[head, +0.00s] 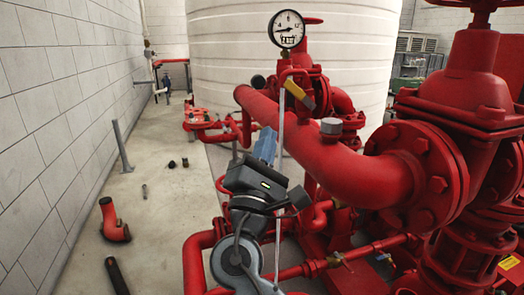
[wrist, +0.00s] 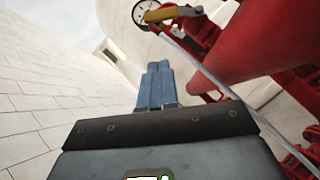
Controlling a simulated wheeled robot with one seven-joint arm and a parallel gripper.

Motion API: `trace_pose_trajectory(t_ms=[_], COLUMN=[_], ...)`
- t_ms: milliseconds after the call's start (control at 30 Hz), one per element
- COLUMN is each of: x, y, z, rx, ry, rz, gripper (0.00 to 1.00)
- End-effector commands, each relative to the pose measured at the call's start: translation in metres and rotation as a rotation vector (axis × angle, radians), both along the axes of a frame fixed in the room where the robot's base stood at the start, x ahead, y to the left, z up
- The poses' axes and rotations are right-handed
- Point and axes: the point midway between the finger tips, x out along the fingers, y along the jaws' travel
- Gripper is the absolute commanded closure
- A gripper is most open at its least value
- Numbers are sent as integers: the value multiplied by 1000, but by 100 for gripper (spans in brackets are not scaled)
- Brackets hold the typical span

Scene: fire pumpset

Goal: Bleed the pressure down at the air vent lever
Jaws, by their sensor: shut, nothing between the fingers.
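The air vent lever (head: 298,94) is a yellow handle just below the round pressure gauge (head: 287,29). In the head view it slants down to the right, above the large red pipe. In the wrist view the yellow lever (wrist: 160,14) shows near the top edge, next to the gauge (wrist: 143,11). My gripper (head: 266,142) is below and left of the lever, apart from it. Its blue fingers (wrist: 157,82) are together and empty, pointing up and away in the wrist view. The small valve body behind the lever is partly hidden.
A thin pale tube (head: 280,130) runs down from the lever, close to the right of my gripper. The large red pipe (head: 340,155) and flanges block the right side. A white tank (head: 225,50) stands behind. Floor to the left is mostly open, with loose pipe pieces (head: 113,222).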

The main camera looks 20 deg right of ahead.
Motion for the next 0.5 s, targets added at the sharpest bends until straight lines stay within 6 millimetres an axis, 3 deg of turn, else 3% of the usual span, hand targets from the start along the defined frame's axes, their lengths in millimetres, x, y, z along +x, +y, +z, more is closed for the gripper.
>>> trace_pose_trajectory(t_ms=[233, 500], x=[34, 33], y=[-22, -42], z=[29, 53], rx=[1, 3], ry=[-2, 0], rz=[-1, 2], gripper=[100, 100])
